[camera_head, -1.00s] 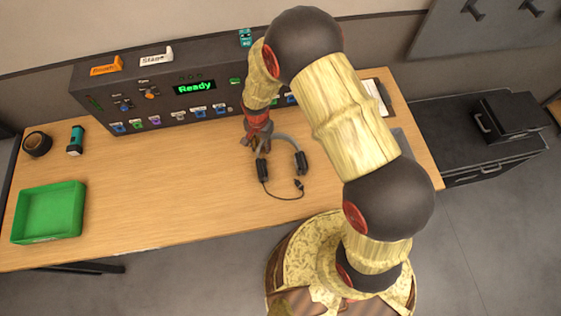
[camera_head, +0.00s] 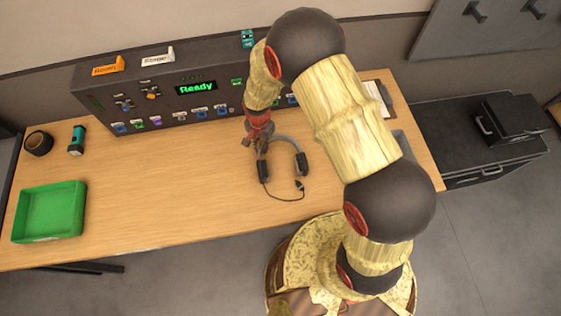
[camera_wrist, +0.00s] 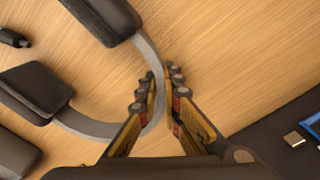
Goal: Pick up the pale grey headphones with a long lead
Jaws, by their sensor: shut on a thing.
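The headphones have a pale grey headband (camera_head: 290,139), two dark ear cups (camera_head: 302,165) and a thin dark lead ending in a small plug (camera_head: 299,185). They lie on the wooden desk in front of the console. My gripper (camera_head: 260,147) is at the left part of the headband. In the wrist view the grey headband (camera_wrist: 151,52) passes between the fingers of my gripper (camera_wrist: 162,88), which are shut on it. Both ear cups (camera_wrist: 38,90) lie to the left of the fingers there. I see no clear gap between headphones and desk.
The dark console (camera_head: 160,88) with sliders and a green "Ready" display stands behind. A green tray (camera_head: 50,212), a teal-and-black object (camera_head: 77,140) and a black roll (camera_head: 38,143) are at the left. The desk (camera_head: 170,190) is clear between tray and headphones.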

